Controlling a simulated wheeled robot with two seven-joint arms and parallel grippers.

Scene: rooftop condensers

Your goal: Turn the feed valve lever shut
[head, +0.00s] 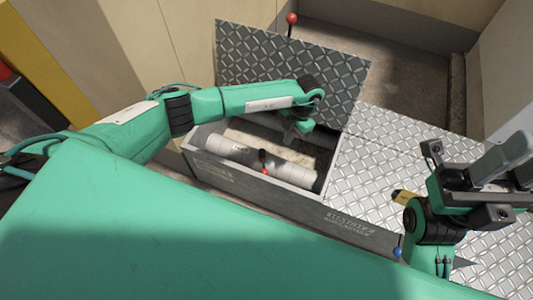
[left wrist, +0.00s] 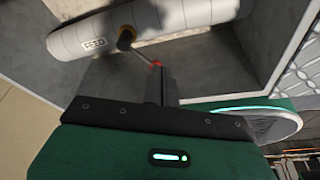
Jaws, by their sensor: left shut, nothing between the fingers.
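The feed valve lever (head: 263,162) is a short arm with a red tip on a pale pipe (head: 235,150) inside an open floor box. My left gripper (head: 288,136) is over the box, beyond the lever. In the left wrist view its shut, empty fingers (left wrist: 161,82) lie right by the red tip; I cannot tell whether they touch. My right gripper (head: 480,180) is at the right, its jaw state unclear.
The box's grey walls (head: 295,189) enclose the pipe closely. A raised diamond-plate lid (head: 245,60) stands behind it, with a red ball on a stalk (head: 292,18) at its top. Diamond-plate flooring (head: 365,165) lies to the right. A blue ball (head: 397,252) shows near the front.

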